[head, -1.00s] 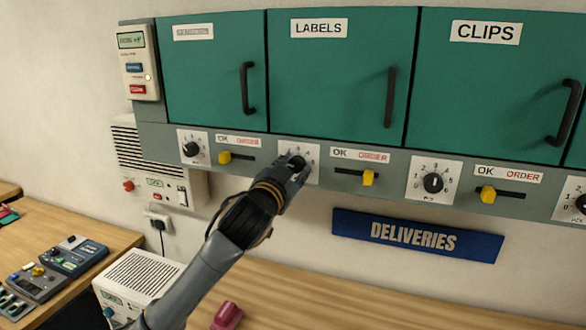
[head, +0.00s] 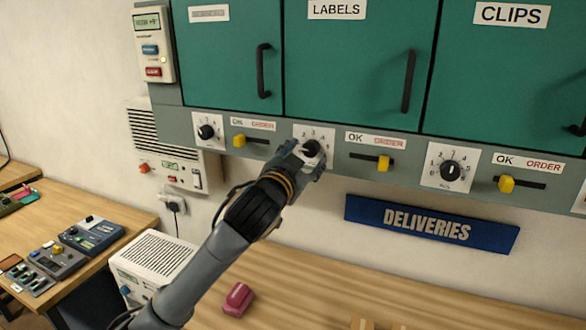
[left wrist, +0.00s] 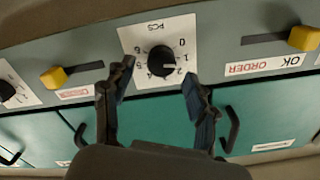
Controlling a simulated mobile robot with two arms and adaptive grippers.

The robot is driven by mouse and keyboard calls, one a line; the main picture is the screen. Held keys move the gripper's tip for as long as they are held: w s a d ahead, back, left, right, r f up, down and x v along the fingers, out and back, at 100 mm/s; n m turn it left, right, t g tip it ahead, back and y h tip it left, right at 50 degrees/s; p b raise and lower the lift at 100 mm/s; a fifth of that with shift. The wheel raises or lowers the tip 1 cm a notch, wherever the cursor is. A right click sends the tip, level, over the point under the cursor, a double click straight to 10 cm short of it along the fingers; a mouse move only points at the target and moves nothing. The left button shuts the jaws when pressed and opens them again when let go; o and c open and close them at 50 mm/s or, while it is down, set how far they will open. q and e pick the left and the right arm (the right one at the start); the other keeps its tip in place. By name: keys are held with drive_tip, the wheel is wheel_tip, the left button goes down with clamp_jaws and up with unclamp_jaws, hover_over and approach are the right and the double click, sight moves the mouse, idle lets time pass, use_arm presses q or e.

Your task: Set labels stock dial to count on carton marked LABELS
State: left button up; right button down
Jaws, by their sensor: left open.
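The labels stock dial, a black knob (head: 311,148) on a white numbered plate, sits under the teal LABELS door (head: 350,60). My left gripper (head: 303,158) is in front of it and hides part of the plate. In the left wrist view, upside down, the knob (left wrist: 162,61) shows between and beyond the open fingertips (left wrist: 158,74). The fingers look apart from the knob; exact depth is hard to tell. The knob's white mark appears to point near 2. No carton marked LABELS is readable. My right gripper is not in view.
Yellow sliders (head: 385,163) and other dials (head: 451,170) line the panel beside this dial. A blue DELIVERIES sign (head: 432,224) hangs below. On the wooden counter are a pink object (head: 238,299) and a tan, carton-like edge (head: 375,324) at the bottom.

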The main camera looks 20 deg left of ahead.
use_arm(q)
drive_tip(key=s, duration=0.9)
drive_tip(key=shift+s+a, duration=0.2)
drive_tip(key=shift+s, duration=0.15)
